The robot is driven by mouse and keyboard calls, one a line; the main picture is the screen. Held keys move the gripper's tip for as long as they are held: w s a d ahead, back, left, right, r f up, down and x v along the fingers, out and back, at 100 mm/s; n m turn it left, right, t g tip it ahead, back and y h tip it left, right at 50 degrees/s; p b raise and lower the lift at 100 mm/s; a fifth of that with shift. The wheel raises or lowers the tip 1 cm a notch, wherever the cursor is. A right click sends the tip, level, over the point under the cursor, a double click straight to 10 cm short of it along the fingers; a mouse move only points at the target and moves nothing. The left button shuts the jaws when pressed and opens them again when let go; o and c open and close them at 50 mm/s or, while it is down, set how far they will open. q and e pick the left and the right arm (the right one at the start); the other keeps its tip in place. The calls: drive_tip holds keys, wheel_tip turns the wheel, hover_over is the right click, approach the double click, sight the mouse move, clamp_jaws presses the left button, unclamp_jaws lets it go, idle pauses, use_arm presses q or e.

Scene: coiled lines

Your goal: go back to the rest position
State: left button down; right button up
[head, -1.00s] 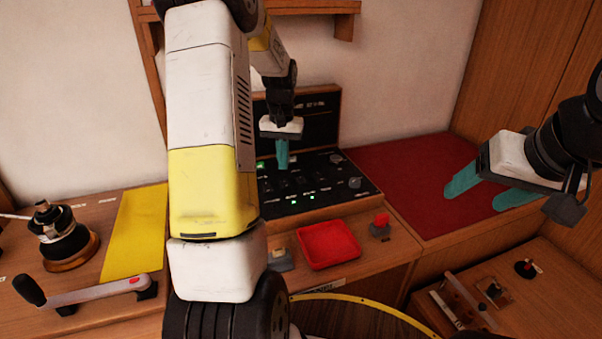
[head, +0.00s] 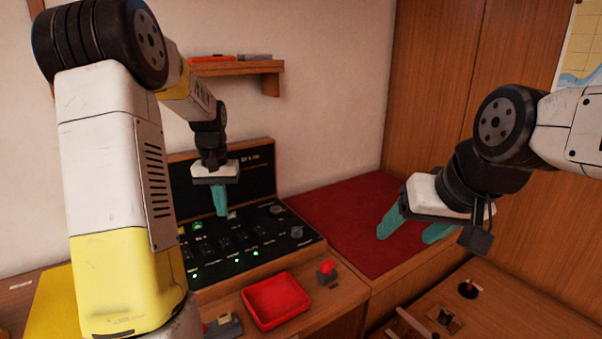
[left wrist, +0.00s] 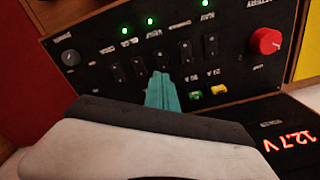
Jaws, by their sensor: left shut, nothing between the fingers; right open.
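My left gripper (head: 220,200) hangs in front of the black switch panel (head: 240,243), its teal fingers together and empty. In the left wrist view the closed teal fingers (left wrist: 160,90) point at the panel's row of black switches (left wrist: 162,60); whether they touch it I cannot tell. Green lamps glow above the switches. My right gripper (head: 415,225) is open and empty, its two teal fingers apart, above the red mat (head: 340,205) and the front edge of that bench.
A red tray (head: 275,300) and a red-topped control (head: 327,271) stand on the wooden ledge before the panel. A wall shelf (head: 240,68) is above. A yellow sheet (head: 50,305) lies at the left. A lower wooden surface (head: 510,300) with small fittings is at the right.

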use_arm(q)
drive_tip(key=s+d+r+t, duration=0.3)
drive_tip(key=s+d+r, duration=0.4)
drive_tip(key=s+r, duration=0.35)
drive_tip(key=s+d+m+t+h, duration=0.1)
drive_tip(key=s+d, duration=0.1)
drive_tip(key=s, duration=0.4)
drive_tip(key=s+d+r+t+h, duration=0.1)
drive_tip(key=s+d, duration=0.2)
drive_tip(key=s, duration=0.4)
drive_tip(key=shift+s+d+m+t, duration=0.15)
drive_tip(key=shift+d+m+t, duration=0.15)
drive_tip(key=shift+m+t, duration=0.1)
